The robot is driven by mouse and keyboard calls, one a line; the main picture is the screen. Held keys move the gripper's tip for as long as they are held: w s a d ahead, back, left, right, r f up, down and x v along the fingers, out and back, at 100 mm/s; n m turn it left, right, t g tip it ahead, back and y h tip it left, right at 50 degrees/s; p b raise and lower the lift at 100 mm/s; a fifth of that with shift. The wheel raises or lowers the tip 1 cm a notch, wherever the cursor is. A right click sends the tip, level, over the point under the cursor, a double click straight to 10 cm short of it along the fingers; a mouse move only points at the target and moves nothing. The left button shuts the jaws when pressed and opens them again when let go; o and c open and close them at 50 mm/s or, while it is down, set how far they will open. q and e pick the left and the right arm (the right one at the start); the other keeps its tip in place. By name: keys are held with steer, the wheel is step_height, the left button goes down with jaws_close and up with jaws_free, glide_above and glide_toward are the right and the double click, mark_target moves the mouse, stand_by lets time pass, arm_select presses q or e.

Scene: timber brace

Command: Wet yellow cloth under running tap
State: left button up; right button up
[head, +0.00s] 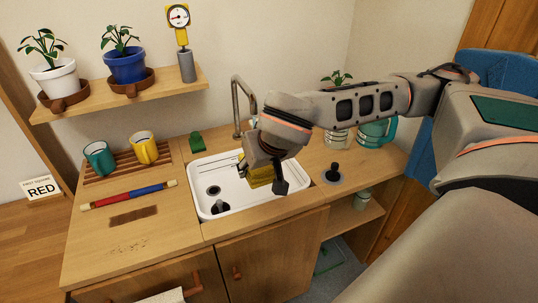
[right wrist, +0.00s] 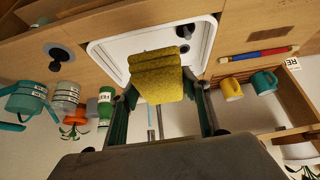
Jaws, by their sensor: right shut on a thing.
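The yellow cloth (head: 261,176) hangs folded from my right gripper (head: 262,172) over the white sink (head: 207,165). In the right wrist view the cloth (right wrist: 157,75) sits between the two fingers, with the sink's rim (right wrist: 97,47) around it. The fingers are shut on the cloth. The grey tap (head: 237,105) rises behind the sink, and its spout end is partly hidden by my right arm. I cannot make out a water stream. My left gripper is in neither view.
A teal mug (head: 99,158) and a yellow mug (head: 144,147) stand on a wooden rack at left. A red and blue rod (head: 128,196) lies on the counter. A black knob (head: 334,170) is right of the sink. A teal jug (head: 375,133) stands at back right.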

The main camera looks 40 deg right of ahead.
steer(key=shift+s+d+r, duration=0.1)
steer(key=shift+d+r, duration=0.05)
steer(key=shift+d, duration=0.95)
steer(key=shift+w+d, duration=0.2)
steer(key=shift+d, duration=0.05)
steer(key=w+d+f+p, duration=0.1)
steer(key=w+d, duration=0.2)
steer(key=w, duration=0.3)
steer(key=w+d+f+p, duration=0.1)
steer(key=w+d+p, duration=0.1)
steer(key=w, duration=0.4)
steer(key=shift+d+f+p, duration=0.3)
steer(key=shift+d+f, duration=0.1)
steer(key=shift+d, duration=0.35)
steer(key=shift+s, duration=0.1)
